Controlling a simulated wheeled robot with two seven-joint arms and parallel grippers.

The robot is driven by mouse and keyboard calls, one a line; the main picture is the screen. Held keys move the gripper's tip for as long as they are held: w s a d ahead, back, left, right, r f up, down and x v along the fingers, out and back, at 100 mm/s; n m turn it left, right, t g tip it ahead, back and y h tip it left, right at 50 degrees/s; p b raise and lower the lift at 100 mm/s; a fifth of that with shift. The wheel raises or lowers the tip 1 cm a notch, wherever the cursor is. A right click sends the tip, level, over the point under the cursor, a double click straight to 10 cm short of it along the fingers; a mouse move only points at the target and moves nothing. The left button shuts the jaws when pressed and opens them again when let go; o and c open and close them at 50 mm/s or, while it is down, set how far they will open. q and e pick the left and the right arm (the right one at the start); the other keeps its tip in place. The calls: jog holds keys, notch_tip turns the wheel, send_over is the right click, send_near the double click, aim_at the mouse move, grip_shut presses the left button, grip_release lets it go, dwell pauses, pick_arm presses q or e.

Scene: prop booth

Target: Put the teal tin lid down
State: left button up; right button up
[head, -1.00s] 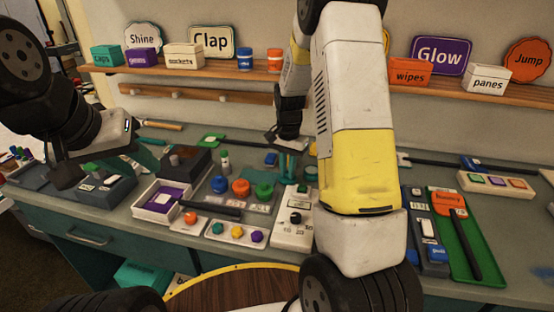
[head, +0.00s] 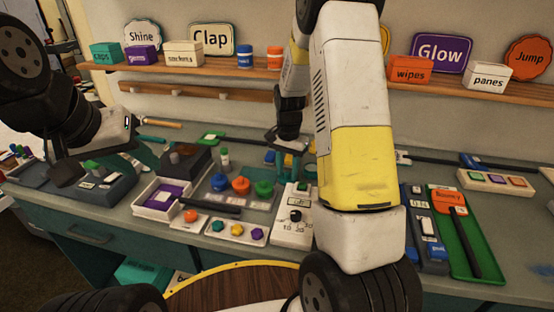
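I cannot pick out the teal tin lid with certainty. My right gripper (head: 291,163) points down over the back middle of the bench, its teal fingers showing a small gap and nothing clear between them. My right arm hides the bench right of it.
A grey tray (head: 222,205) with colored knobs lies in front of my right gripper. A white box with a purple inside (head: 163,199), a white switch unit (head: 293,230) and a green tray (head: 470,262) crowd the bench. A shelf (head: 190,69) with labelled boxes runs behind.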

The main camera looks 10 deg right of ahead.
aim_at(287, 172)
notch_tip(287, 172, up, 12)
jog(key=s+a+r+n+t+y, duration=0.2)
jog(key=s+a+r+n+t, duration=0.15)
jog(key=s+r, duration=0.75)
jog(key=s+r+n+t, duration=0.1)
jog(key=s+n, duration=0.1)
jog(key=s, duration=0.4)
jog(key=s+a+r+n+t, duration=0.1)
jog(key=s+n, duration=0.2)
jog(key=s, duration=0.3)
jog(key=shift+s+a+t, duration=0.3)
jog(key=shift+s+t, duration=0.05)
jog(key=shift+s, duration=0.05)
